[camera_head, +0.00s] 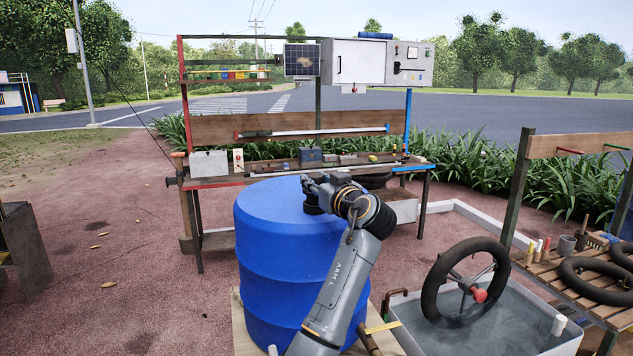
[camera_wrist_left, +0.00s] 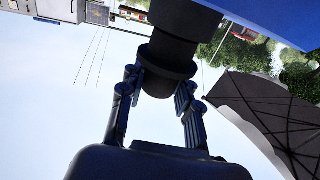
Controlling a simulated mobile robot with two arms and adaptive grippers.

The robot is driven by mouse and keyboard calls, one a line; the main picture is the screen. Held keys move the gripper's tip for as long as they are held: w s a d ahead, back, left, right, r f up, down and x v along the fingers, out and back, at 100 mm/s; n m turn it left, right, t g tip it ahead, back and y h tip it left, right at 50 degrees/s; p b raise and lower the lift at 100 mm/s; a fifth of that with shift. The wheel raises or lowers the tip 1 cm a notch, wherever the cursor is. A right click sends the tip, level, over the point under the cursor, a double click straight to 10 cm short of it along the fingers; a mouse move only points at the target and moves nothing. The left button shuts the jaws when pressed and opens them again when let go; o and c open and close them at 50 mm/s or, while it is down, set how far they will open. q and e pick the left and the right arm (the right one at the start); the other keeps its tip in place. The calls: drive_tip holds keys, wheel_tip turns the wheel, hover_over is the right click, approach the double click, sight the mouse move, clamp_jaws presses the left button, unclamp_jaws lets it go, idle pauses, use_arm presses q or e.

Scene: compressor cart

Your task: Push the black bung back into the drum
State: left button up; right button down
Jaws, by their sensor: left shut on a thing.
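The blue drum (camera_head: 280,260) stands upright in the middle of the head view. My left arm reaches up from below, and my left gripper (camera_head: 316,187) is over the right part of the drum's top. In the left wrist view my left gripper (camera_wrist_left: 160,92) is shut on the black bung (camera_wrist_left: 170,55), a stepped black cylinder between its fingers. The bung also shows dark under the gripper in the head view (camera_head: 313,208). Part of the blue drum (camera_wrist_left: 280,18) shows beside it. I cannot tell how far the bung sits in the drum. My right gripper is not in view.
A workbench (camera_head: 225,183) with small items stands behind the drum. A water trough (camera_head: 500,335) with a black wheel (camera_head: 432,290) is at right, beside a slatted bench (camera_head: 585,290) holding tyres. Open reddish ground (camera_head: 120,270) lies to the left.

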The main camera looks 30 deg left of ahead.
use_arm(q)
drive_tip(key=shift+f+b, duration=1.2)
drive_tip(key=shift+f, duration=0.15)
drive_tip(key=o, duration=1.2)
drive_tip(key=shift+r, duration=0.1)
drive_tip(key=shift+o, duration=0.2)
drive_tip(key=shift+s+d, duration=0.1)
drive_tip(key=shift+d, duration=0.1)
drive_tip(key=v, duration=1.1)
drive_tip(key=shift+s+d, duration=0.25)
drive_tip(key=shift+d, duration=0.05)
